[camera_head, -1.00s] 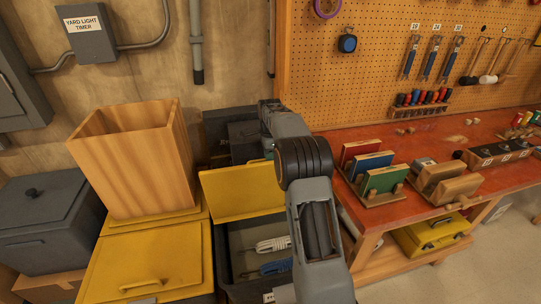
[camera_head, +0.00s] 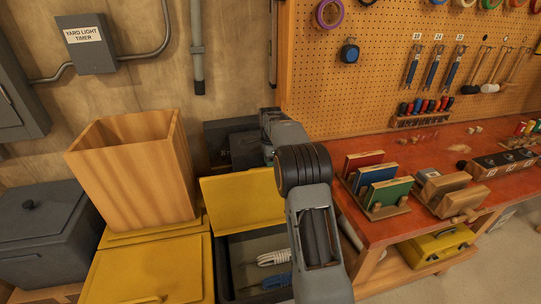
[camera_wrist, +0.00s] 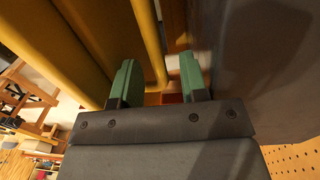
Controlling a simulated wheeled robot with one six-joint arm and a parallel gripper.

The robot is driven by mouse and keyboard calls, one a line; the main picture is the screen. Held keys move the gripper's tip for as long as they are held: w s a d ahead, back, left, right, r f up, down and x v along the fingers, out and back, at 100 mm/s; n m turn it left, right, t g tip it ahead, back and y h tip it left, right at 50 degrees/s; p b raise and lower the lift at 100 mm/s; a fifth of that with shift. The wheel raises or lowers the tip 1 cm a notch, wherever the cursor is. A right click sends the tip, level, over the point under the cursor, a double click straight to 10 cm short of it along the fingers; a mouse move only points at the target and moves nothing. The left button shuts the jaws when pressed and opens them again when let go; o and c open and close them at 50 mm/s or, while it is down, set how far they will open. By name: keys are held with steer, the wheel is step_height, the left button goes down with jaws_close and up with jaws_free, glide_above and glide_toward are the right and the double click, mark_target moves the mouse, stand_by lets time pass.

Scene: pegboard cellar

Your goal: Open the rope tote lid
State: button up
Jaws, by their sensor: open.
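The yellow rope tote lid (camera_head: 240,201) stands raised, leaning back at the rear of the dark tote (camera_head: 222,273). The tote's inside shows, with a white rope coil (camera_head: 273,257) and a blue rope coil (camera_head: 272,281) in it. My arm covers the tote's right side. In the head view my gripper is mostly hidden behind the arm, near the lid's upper right edge. In the wrist view my gripper (camera_wrist: 158,80) has its green fingers apart. A yellow edge (camera_wrist: 148,45) runs between them; I cannot tell whether they touch it.
A tall wooden bin (camera_head: 135,170) stands on a closed yellow lid (camera_head: 150,268) to the left. A dark lidded box (camera_head: 40,235) is at far left. A red-topped workbench (camera_head: 410,160) stands close on the right. Dark boxes (camera_head: 240,145) sit behind the raised lid.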

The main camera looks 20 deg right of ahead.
step_height(320, 180, up, 14)
steer(key=p, duration=0.1)
steer(key=shift+w+f+p, duration=0.25)
steer(key=shift+w+p, duration=0.05)
steer(key=shift+p, duration=0.1)
stand_by(0.5)
